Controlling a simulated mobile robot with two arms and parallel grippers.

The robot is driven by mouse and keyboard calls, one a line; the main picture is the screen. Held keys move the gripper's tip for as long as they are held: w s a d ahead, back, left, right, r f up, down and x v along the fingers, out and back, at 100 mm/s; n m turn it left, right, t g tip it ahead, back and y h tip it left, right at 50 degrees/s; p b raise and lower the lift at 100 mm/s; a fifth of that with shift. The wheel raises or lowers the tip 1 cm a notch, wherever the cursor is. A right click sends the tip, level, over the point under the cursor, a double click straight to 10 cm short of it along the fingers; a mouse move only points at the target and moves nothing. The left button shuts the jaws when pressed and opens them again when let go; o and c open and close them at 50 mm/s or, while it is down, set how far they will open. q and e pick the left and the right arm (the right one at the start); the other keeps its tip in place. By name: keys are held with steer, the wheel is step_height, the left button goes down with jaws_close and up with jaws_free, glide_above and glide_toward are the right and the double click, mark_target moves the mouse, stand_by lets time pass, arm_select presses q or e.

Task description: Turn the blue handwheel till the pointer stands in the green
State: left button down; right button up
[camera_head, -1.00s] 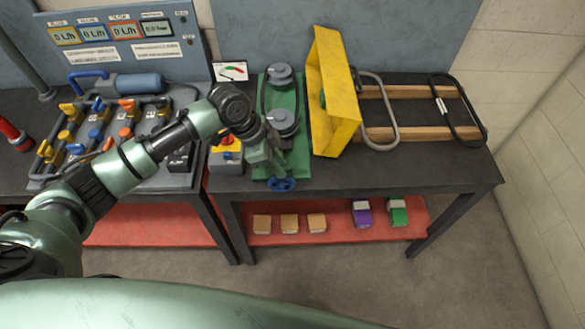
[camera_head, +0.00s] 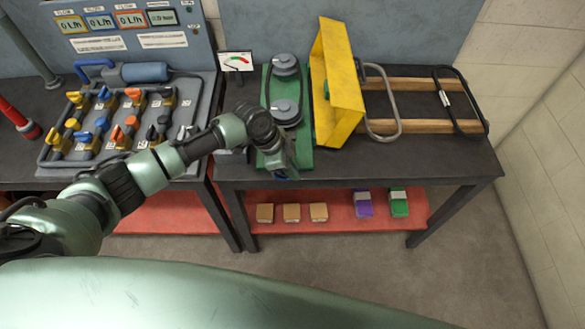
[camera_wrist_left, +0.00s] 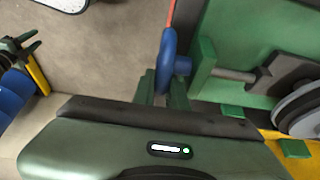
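The blue handwheel (camera_wrist_left: 167,60) shows edge-on in the left wrist view, on the front end of the green-based belt unit (camera_head: 302,158). My left gripper (camera_wrist_left: 162,92) has one finger on each side of the wheel's near rim, and the narrow gap appears filled by the rim. In the head view my left gripper (camera_head: 285,168) is at the unit's front edge and hides most of the wheel. The gauge (camera_head: 236,62) behind the unit has a white face with red and green on its scale; its pointer is too small to read.
A tilted yellow guard (camera_head: 338,90) stands right of the belt unit. A grey loop (camera_head: 396,118) and wooden rails (camera_head: 425,126) lie farther right. A valve panel (camera_head: 185,130) is on the left. Small boxes (camera_head: 291,213) sit on the red lower shelf (camera_head: 340,222).

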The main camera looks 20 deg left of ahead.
arm_select(q)
steer(key=shift+d+y+p, duration=0.15)
steer(key=shift+y+p, duration=0.25)
steer(key=shift+p, duration=0.1)
steer(key=shift+d+f+g+y+p, duration=0.15)
steer(key=shift+g+y+p, duration=0.25)
steer(key=shift+y+p, duration=0.3)
steer(key=shift+w+f+y, duration=0.1)
steer(key=shift+f+y, duration=0.25)
steer(key=shift+y, duration=0.75)
steer(key=shift+f+g+y, duration=0.2)
steer(key=shift+g+y, duration=0.2)
steer(key=shift+y, duration=0.4)
steer(key=c, duration=1.7)
jaws_free()
